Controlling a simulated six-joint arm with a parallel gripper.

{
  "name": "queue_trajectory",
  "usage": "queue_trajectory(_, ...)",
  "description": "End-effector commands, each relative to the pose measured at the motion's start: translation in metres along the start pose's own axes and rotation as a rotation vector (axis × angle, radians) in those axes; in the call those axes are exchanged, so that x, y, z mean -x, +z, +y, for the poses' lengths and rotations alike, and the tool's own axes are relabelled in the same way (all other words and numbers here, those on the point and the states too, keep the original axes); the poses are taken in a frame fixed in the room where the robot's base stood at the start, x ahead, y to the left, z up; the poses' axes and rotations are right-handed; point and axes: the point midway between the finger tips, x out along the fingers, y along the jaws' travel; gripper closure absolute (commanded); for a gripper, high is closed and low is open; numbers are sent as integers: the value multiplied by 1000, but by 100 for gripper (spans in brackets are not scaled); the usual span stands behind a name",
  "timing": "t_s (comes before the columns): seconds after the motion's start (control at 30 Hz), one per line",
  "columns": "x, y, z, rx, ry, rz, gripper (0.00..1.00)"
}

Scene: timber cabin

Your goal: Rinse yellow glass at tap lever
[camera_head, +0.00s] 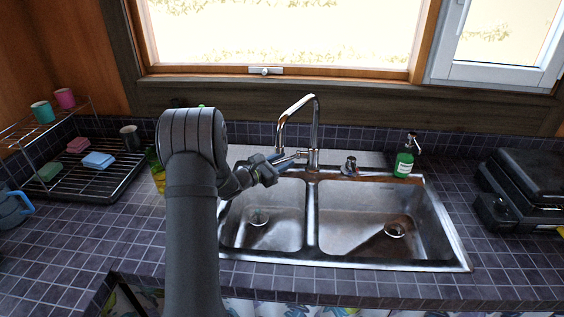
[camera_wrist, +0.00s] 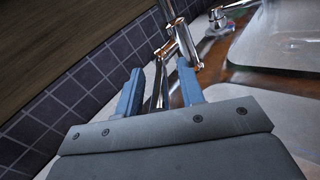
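The chrome tap (camera_head: 314,135) stands behind the double sink, its curved spout over the left basin. Its lever (camera_head: 291,157) sticks out leftward from the tap body. My gripper (camera_head: 280,161) is at this lever. In the wrist view my gripper (camera_wrist: 160,88) has its two blue fingers apart, with shiny tap metal (camera_wrist: 174,45) just beyond and partly between them; contact cannot be told. A yellow glass-like thing (camera_head: 159,180) shows at the left edge of my arm, mostly hidden by it. No water stream is visible.
The steel sink (camera_head: 312,215) has two empty basins. A green soap bottle (camera_head: 404,162) stands behind the right basin. A dish rack (camera_head: 88,180) with cups and sponges is at left, a blue mug (camera_head: 8,208) before it. A black case (camera_head: 525,185) is at right.

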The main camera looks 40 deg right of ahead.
Motion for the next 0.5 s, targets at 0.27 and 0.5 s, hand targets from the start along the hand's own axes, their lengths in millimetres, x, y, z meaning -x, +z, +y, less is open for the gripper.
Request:
queue_trajectory(0.27,0,0,0,0,0,0,74)
queue_trajectory(0.5,0,0,0,0,0,0,100)
